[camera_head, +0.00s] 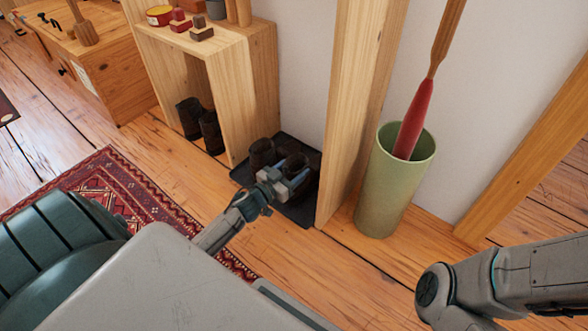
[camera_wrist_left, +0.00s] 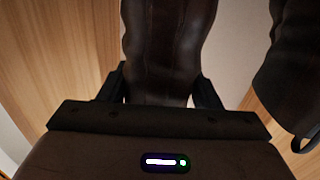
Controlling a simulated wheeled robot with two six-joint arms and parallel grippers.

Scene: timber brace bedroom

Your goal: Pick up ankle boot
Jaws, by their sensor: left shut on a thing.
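A pair of dark brown ankle boots stands at the black tray (camera_head: 243,175) beside the wooden shelf. My left gripper (camera_head: 285,182) is shut on the nearer ankle boot (camera_head: 295,161) and partly hides it. In the left wrist view the held boot's dark shaft (camera_wrist_left: 167,45) is between the two fingers (camera_wrist_left: 158,92). The other boot (camera_head: 262,153) stands just left of it in the head view, and at the right edge of the left wrist view (camera_wrist_left: 297,65). Whether the held boot touches the tray is hidden. My right gripper is out of view.
A wooden shelf unit (camera_head: 240,85) holding another dark pair (camera_head: 210,130) stands left of the tray. A timber post (camera_head: 350,100) rises close on the right. A patterned rug (camera_head: 115,190) lies at left.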

